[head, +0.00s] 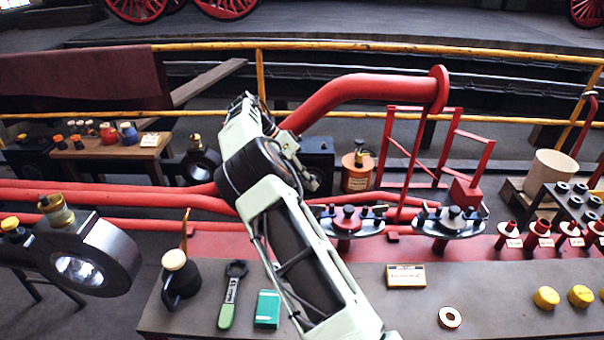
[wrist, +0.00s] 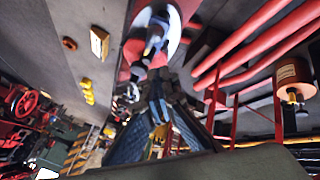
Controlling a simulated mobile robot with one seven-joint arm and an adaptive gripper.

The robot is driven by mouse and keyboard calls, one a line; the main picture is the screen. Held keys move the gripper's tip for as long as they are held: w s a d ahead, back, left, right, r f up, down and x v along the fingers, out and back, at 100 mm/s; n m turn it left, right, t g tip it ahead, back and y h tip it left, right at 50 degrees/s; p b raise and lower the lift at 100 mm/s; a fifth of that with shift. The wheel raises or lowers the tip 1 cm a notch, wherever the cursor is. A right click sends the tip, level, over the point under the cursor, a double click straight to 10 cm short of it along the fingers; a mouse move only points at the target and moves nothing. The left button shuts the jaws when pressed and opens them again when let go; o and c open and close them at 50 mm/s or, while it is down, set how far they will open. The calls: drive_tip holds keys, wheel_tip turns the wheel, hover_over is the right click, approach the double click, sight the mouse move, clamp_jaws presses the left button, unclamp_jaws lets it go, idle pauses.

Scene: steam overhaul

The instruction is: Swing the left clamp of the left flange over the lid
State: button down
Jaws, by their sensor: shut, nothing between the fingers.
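The fingers are shut and empty, with tips near these dark parts; contact cannot be told. The head view does not show the fingertips clearly.
A second flange (head: 450,228) stands just right. A thick red pipe (head: 370,88) rises behind my arm. The grey bench in front holds a green-handled wrench (head: 230,300), a teal box (head: 267,308), a label block (head: 405,276), a ring (head: 450,317) and yellow caps (head: 546,297).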

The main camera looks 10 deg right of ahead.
drive_tip(key=shift+v, duration=2.35)
